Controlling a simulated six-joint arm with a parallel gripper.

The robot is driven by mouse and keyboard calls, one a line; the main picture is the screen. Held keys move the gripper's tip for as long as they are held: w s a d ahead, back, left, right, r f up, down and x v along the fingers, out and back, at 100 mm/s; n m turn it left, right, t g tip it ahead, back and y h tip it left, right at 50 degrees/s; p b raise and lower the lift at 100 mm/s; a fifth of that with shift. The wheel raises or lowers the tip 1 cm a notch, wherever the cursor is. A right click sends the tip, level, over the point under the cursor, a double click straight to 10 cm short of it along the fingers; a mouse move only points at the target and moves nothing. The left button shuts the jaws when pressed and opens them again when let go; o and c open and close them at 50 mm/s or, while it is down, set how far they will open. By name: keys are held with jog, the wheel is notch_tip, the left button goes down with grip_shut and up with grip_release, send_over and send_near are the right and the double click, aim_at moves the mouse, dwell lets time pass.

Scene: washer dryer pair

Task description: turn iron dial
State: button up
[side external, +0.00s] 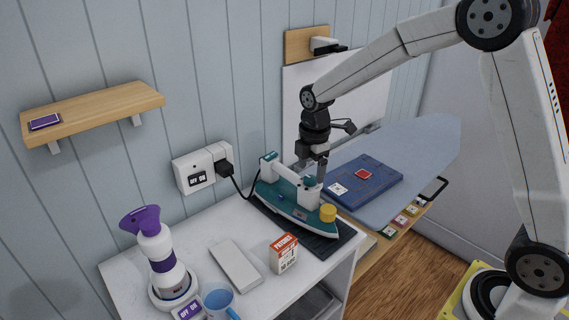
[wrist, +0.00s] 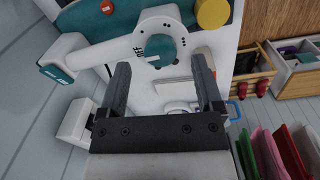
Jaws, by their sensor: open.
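The iron (side external: 290,207), with a teal body and white handle, lies on a dark mat (side external: 337,243) on the white cabinet top. Its round teal dial (side external: 309,182) sits on top of the white front part of the handle. In the wrist view the dial (wrist: 160,56) bears small markings, including what looks like "OFF", with black dots around it. My gripper (side external: 312,172) points down just above the dial. In the wrist view my gripper (wrist: 160,72) is open, its fingers apart on either side of the dial's near part and empty. Whether they touch it is unclear.
A yellow knob (side external: 328,212) stands on the iron's front. A cord runs to the wall outlet (side external: 202,168). An ironing board (side external: 428,140) holds folded blue cloth (side external: 375,187).

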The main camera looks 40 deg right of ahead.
jog(key=shift+f, duration=1.1)
grip_shut()
